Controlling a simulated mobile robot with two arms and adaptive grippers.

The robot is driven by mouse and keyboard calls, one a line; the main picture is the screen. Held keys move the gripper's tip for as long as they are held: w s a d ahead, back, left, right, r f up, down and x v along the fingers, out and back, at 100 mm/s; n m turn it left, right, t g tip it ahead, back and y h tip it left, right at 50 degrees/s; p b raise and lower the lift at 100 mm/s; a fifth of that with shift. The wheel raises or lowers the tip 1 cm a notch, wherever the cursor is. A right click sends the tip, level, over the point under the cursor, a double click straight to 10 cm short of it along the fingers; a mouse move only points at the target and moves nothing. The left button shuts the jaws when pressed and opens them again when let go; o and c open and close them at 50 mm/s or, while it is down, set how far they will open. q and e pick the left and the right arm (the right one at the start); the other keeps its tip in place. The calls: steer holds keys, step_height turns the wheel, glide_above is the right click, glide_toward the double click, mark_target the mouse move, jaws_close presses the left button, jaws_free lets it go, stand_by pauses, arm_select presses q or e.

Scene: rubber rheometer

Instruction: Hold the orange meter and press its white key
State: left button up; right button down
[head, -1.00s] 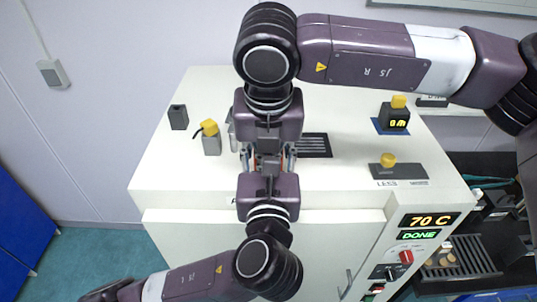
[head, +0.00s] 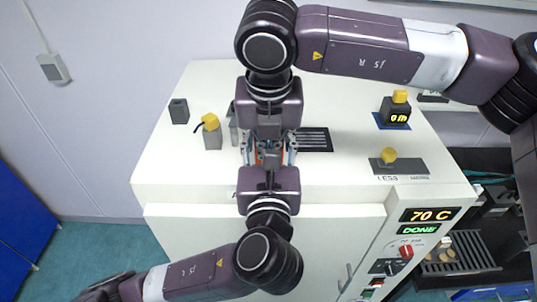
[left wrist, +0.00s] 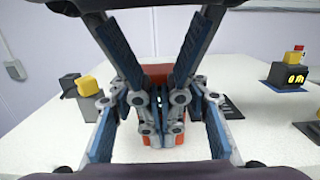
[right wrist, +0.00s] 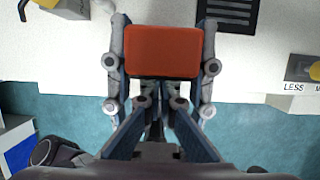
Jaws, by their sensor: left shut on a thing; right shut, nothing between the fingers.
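The orange meter (right wrist: 162,52) is held upright between the fingers of my left gripper (head: 268,160), above the white machine top. In the left wrist view its orange body (left wrist: 158,74) shows behind the linkages of both grippers. My right gripper (right wrist: 157,98) faces the left one at close range, shut and empty, its fingertips beside the meter. I cannot tell whether they touch it. The white key is not visible; the grippers cover that part of the meter.
A control panel (head: 408,240) reads 70 C and DONE.

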arm_select(q)
steer(key=shift+s+f, duration=0.1)
steer(key=shift+f, duration=0.2)
arm_select(e)
steer(key=v, duration=1)
steer(key=shift+f, duration=0.1)
arm_select(q)
steer(key=o, duration=1.6)
steer(key=shift+r, duration=0.1)
